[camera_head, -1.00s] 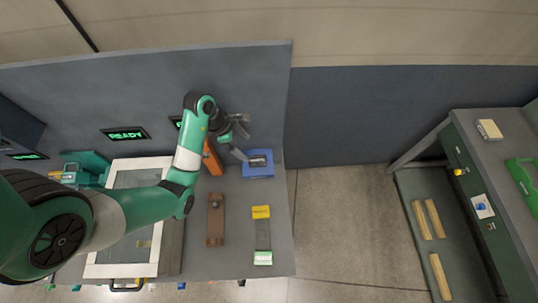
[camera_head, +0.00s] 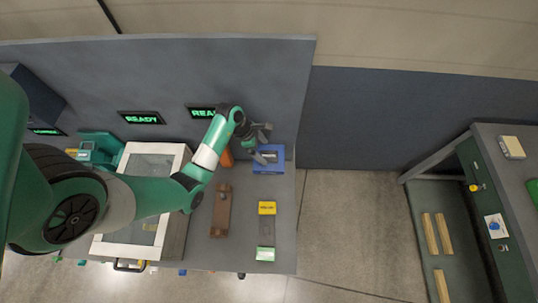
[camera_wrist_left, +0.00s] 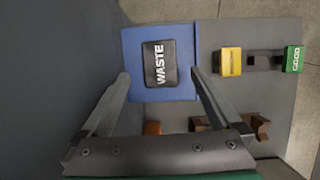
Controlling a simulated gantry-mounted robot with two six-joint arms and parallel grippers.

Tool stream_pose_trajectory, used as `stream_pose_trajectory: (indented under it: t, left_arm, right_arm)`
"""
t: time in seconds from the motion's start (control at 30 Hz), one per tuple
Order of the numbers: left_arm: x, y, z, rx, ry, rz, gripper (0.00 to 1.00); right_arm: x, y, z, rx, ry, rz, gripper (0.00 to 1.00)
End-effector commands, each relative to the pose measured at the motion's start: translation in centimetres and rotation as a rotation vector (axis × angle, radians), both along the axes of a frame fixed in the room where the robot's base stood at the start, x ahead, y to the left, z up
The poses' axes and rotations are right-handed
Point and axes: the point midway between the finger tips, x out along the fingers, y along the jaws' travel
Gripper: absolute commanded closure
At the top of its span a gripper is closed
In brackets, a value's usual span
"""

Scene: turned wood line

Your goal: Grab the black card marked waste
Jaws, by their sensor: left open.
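The black card marked WASTE (camera_wrist_left: 160,63) lies on a blue tray (camera_wrist_left: 131,40), its white lettering running sideways in the left wrist view. In the head view the card (camera_head: 271,157) shows small and dark on the blue tray (camera_head: 268,171) at the back right of the bench. My right gripper is not in view.
A yellow block (camera_head: 267,208) and a green block marked GOOD (camera_wrist_left: 293,59) stand to the right in the wrist view. A brown wooden fixture (camera_head: 221,212) lies left of them in the head view. A grey panel (camera_head: 160,75) rises behind the bench.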

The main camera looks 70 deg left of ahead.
Motion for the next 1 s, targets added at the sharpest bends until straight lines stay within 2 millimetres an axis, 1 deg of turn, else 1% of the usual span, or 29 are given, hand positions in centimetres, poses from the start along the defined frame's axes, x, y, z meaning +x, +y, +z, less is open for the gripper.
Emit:
stream_pose_trajectory:
  t: [0.03, 0.1, 0.17, 0.23, 0.4, 0.43, 0.57, 0.6, 0.67, 0.7, 0.77, 0.8, 0.87, 0.9, 0.93, 1.0]
  left_arm:
    - [0.3, -0.3, -1.0, -0.003, 0.003, -0.003, 0.03]
    - [0.8, -0.4, -2.1, -0.002, 0.003, -0.002, 0.03]
    - [1.0, -0.5, -2.7, -0.001, 0.002, -0.002, 0.03]
    - [1.1, -0.5, -3.0, 0.000, 0.001, -0.001, 0.03]
    - [1.2, -0.5, -3.0, 0.000, 0.000, -0.001, 0.03]
    - [1.1, -0.5, -2.9, 0.000, 0.000, -0.001, 0.04]
    - [1.1, -0.5, -2.9, 0.000, 0.000, -0.001, 0.28]
    - [1.1, -0.5, -2.9, 0.000, 0.000, -0.001, 0.35]
    - [1.1, -0.5, -2.9, 0.000, 0.000, -0.001, 0.46]
    - [1.1, -0.5, -2.9, 0.000, 0.000, -0.001, 0.53]
    - [1.1, -0.5, -2.9, 0.000, 0.000, -0.001, 0.64]
    - [1.1, -0.5, -2.9, 0.000, 0.000, -0.001, 0.71]
    - [1.1, -0.5, -2.9, 0.000, 0.000, -0.001, 0.82]
    - [1.1, -0.5, -2.9, 0.000, 0.000, -0.001, 0.89]
    - [1.1, -0.5, -2.9, 0.000, 0.000, -0.001, 0.91]
    - [1.1, -0.5, -2.9, 0.000, 0.000, -0.001, 0.91]
  right_arm:
    - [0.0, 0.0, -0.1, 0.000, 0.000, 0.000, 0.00]
    - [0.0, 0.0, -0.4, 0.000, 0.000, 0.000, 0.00]
    - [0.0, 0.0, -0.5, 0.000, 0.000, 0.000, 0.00]
    - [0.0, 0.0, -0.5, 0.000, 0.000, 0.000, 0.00]
    - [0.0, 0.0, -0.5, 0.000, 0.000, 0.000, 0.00]
    - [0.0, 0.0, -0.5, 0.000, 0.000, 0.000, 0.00]
    - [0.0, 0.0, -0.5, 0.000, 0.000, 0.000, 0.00]
    - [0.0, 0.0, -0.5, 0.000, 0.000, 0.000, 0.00]
    - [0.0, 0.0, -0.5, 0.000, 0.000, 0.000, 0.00]
    - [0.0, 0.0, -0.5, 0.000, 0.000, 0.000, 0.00]
    - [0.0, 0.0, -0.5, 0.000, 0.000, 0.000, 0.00]
    - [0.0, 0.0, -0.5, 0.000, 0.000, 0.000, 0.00]
    - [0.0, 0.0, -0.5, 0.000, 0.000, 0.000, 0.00]
    - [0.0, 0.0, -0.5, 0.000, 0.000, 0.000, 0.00]
    - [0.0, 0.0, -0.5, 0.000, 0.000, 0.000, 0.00]
    - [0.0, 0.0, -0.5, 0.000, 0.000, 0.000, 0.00]
